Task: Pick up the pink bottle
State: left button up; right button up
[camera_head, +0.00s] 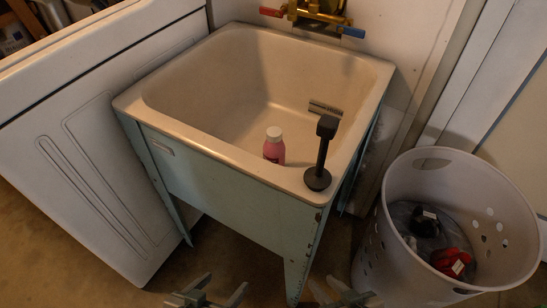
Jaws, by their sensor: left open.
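The pink bottle (274,150) with a white cap stands upright inside the sink basin (215,75), close to the front rim. The front rim hides its lower part. My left gripper (208,290) is at the bottom edge of the head view, low in front of the sink and well apart from the bottle. It is open and empty. My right gripper (341,293) is also at the bottom edge, to the right of the left one. Its fingers look spread, with nothing between them.
A black plunger-like tool (321,155) stands on the sink's front right corner. A brass faucet (318,12) with red and blue handles is at the back. A white perforated basket (440,165) holding cloths stands at right. A white appliance (80,150) stands at left.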

aim_at(275, 147)
jog(key=k+l, duration=0.1)
jog(key=l, duration=0.25)
jog(key=k+l, duration=0.1)
jog(key=l, duration=0.3)
jog(key=k+l, duration=0.1)
jog(key=l, duration=0.25)
jog(key=k+l, duration=0.15)
jog(key=l, duration=0.25)
